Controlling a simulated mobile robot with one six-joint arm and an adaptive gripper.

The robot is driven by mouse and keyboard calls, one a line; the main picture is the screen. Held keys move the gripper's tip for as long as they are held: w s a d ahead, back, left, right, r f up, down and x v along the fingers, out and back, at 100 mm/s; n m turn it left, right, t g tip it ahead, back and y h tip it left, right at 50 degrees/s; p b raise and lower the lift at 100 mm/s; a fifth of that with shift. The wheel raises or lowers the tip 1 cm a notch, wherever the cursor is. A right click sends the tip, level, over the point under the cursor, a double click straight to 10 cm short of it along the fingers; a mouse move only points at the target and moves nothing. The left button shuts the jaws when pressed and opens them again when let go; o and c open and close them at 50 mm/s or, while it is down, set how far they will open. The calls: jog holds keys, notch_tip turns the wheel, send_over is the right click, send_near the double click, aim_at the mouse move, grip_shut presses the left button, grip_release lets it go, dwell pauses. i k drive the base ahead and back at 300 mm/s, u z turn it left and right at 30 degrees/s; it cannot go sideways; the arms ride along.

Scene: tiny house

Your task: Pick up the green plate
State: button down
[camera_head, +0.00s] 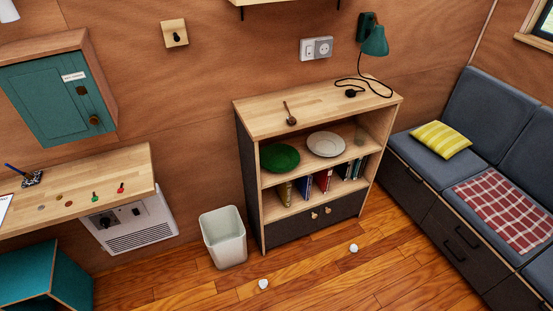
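The green plate (280,157) lies on the upper shelf of the wooden bookcase (264,120), at the shelf's left side under the bookcase top. A white plate (326,144) lies to its right on the same shelf. The green plate appears round and shallow, and it looks empty. My gripper does not show in the head camera view, so its state cannot be seen.
A spoon-like item (290,114) and a lamp cord are on the bookcase top. Books (303,188) stand on the lower shelf. A white bin (223,238) stands left of the bookcase. Small white balls (263,284) lie on the floor. A sofa (433,170) is at right.

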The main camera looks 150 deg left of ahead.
aim_at(278, 157)
jog(key=u, duration=5.55)
jog(key=k, duration=0.2)
jog(key=z, duration=0.75)
